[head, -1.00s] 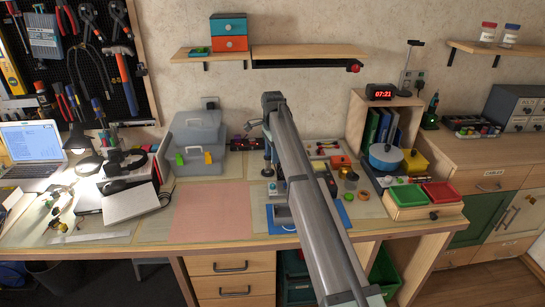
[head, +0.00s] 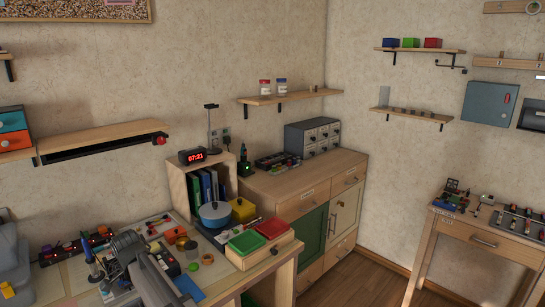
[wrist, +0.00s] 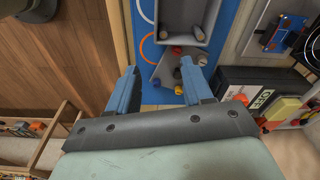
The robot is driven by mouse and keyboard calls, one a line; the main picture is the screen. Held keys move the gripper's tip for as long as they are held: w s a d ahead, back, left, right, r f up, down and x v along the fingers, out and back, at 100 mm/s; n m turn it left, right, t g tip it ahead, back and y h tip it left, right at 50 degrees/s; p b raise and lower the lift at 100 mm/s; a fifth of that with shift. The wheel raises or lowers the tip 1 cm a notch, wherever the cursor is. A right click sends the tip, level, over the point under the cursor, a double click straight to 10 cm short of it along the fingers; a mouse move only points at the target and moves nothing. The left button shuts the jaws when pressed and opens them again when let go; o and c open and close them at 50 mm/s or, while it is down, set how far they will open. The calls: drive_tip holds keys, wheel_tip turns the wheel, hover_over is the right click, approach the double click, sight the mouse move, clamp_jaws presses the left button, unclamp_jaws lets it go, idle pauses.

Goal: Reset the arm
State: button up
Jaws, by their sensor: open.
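My gripper (wrist: 160,84) shows in the wrist view with its two blue fingers spread apart and nothing between them. It is above the edge of a bench, over a blue mat (wrist: 149,20) with ring outlines. A grey tray (wrist: 163,38) and several small pegs with coloured ends lie just beyond the fingertips. In the head view my arm is at the lower left, over the workbench; I cannot make out the fingertips there.
On the bench are a blue pot (head: 215,215), a green tray (head: 246,242), a red tray (head: 273,227) and a cubby with a clock (head: 192,156). A wooden cabinet (head: 310,180) stands right of it. Wooden floor (head: 365,280) is open between cabinet and right table (head: 485,230).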

drive_tip(key=s+d+f+n+g, duration=0.1)
drive_tip(key=s+d+f, duration=0.2)
drive_tip(key=d+f, duration=0.85)
drive_tip(key=s+d+f+n+g+h, duration=0.1)
drive_tip(key=s+d+f, duration=0.2)
drive_tip(key=d+f, duration=0.8)
drive_tip(key=s+d+f+n+g, duration=0.1)
drive_tip(key=s+d+f, duration=0.35)
drive_tip(key=d, duration=1.05)
drive_tip(key=s+d+f+n+g, duration=0.1)
drive_tip(key=s+d+f, duration=0.4)
drive_tip(key=s, duration=0.3)
drive_tip(key=s+d+f+n+g+y, duration=0.1)
drive_tip(key=s+d+f+g, duration=0.1)
drive_tip(key=s+d+f, duration=0.4)
drive_tip(key=s+d+f+n+g, duration=0.1)
drive_tip(key=s+d+f, duration=0.4)
drive_tip(key=s, duration=0.6)
drive_tip(key=shift+d+f+g+y, duration=0.15)
drive_tip(key=shift+d+g+y, duration=0.2)
drive_tip(key=shift+d, duration=1)
